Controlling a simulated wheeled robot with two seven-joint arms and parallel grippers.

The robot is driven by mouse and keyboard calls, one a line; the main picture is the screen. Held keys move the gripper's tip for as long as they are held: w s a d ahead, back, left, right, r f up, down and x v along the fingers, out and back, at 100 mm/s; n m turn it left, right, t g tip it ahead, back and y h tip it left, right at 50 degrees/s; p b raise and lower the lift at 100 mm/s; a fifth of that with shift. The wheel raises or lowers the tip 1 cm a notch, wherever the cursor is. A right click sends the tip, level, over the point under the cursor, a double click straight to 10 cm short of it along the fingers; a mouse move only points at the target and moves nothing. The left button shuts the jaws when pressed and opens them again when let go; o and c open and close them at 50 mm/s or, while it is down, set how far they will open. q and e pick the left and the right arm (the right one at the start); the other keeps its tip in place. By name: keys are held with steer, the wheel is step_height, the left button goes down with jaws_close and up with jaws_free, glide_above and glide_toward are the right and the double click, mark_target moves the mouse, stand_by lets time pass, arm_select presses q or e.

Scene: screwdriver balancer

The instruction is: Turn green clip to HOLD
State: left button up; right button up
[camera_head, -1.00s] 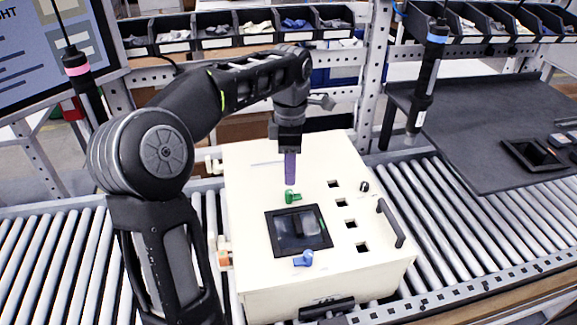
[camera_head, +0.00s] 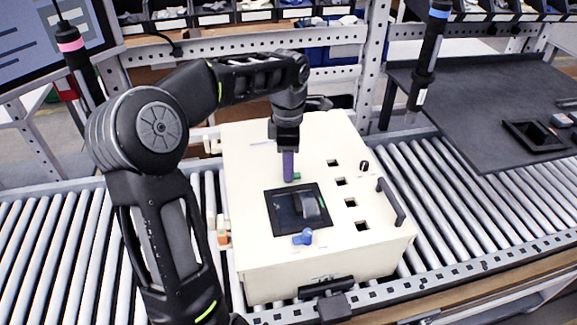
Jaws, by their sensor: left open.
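The green clip (camera_head: 296,176) is on top of the cream box (camera_head: 248,215), just behind the dark square window (camera_head: 275,210). Most of the clip is hidden by my left gripper (camera_head: 288,180). The gripper points down with its purple fingertips at the clip, and only a bit of green shows beside them. I cannot tell whether the fingertips touch the clip. The left gripper is open. A blue clip (camera_head: 302,237) sits at the front edge of the window. My right gripper is out of view.
The box stands on a roller conveyor (camera_head: 60,240). A black handle (camera_head: 391,201), a black knob (camera_head: 364,166) and several square holes are on its right side. A screwdriver with a blue band (camera_head: 430,50) hangs at the right, one with a pink band (camera_head: 75,55) at the left.

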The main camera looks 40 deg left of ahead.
arm_select(q)
steer(key=shift+f, duration=0.65)
jaws_close()
